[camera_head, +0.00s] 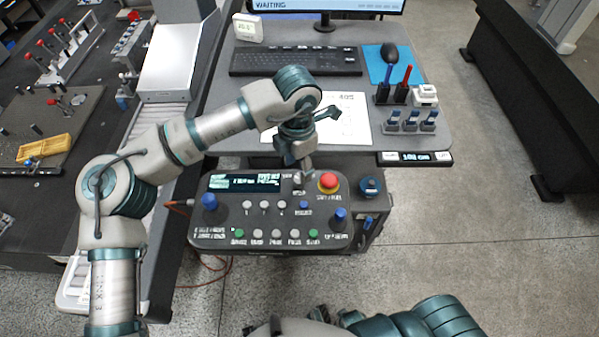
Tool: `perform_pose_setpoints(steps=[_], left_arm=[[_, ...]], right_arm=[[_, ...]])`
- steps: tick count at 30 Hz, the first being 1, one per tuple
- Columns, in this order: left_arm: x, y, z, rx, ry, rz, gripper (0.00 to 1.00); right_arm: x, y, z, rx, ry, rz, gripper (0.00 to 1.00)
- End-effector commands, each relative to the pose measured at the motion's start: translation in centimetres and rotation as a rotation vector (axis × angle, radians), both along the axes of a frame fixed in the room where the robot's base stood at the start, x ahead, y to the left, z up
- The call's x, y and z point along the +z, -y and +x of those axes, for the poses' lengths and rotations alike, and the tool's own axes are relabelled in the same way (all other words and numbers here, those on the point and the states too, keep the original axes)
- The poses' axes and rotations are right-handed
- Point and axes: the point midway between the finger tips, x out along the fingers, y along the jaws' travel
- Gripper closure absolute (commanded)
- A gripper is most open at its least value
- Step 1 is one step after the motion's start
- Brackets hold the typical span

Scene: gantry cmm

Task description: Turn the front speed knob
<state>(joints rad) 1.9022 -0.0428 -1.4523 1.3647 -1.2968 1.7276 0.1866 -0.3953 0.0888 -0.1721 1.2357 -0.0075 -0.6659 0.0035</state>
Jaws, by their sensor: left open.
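The control panel (275,228) is a grey box with a lit screen (245,183), a red mushroom button (328,181), several small buttons and blue-topped controls. A small knob (299,181) sits between the screen and the red button, partly hidden by my gripper; its label is too small to read. My left gripper (306,168) points down over the panel's back edge, just above and behind this knob. It is open and holds nothing; I cannot tell whether it touches the knob. My right gripper is out of view; only parts of my right arm show at the bottom.
Behind the panel, a desk (230,103) carries a keyboard (296,61), a paper sheet (352,112), a mouse (388,52) and a pen holder (391,95). A blue-topped round control (370,187) stands right of the panel. Open floor lies to the right.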

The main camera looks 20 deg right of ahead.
Motion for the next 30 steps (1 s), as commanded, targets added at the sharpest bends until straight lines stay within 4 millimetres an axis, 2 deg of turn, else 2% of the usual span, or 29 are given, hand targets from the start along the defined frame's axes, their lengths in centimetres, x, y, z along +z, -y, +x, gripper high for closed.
perform_pose_setpoints(steps=[1,6,12,30], left_arm=[[1.3,0.2,0.0,0.000,0.003,0.000,0.46],[4.8,0.6,0.1,0.000,0.001,0.003,0.46],[7.1,0.7,0.2,-0.001,-0.001,0.004,0.46],[7.7,0.6,0.2,-0.001,-0.001,0.003,0.46]], right_arm=[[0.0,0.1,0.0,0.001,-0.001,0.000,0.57],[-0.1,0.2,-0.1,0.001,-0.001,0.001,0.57],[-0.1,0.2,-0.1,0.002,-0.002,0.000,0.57],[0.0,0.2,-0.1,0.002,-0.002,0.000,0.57]])
